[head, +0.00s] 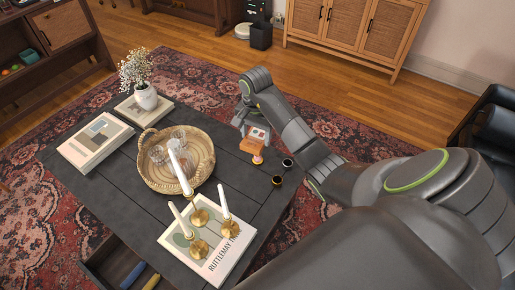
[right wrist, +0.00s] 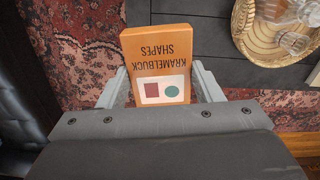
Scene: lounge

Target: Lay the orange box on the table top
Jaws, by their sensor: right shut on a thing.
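The orange box (head: 250,148) is in my right gripper (head: 252,128), near the far right edge of the dark table top (head: 225,125). In the right wrist view the box (right wrist: 158,50) reads "KRAMELBUCK SHAPES" and has a pale label with a red square and a green circle. The right gripper (right wrist: 163,85) has one finger on each side of it. There the box overlaps the table edge and the rug; I cannot tell its height over the table. My left gripper is not in view.
A wicker tray (head: 147,172) with glasses, books (head: 95,143), a flower vase (head: 146,97) and brass candlesticks (head: 200,217) with white candles stand on the table. Small dark cups (head: 277,181) stand near its right edge. A drawer (head: 105,270) is open at the front.

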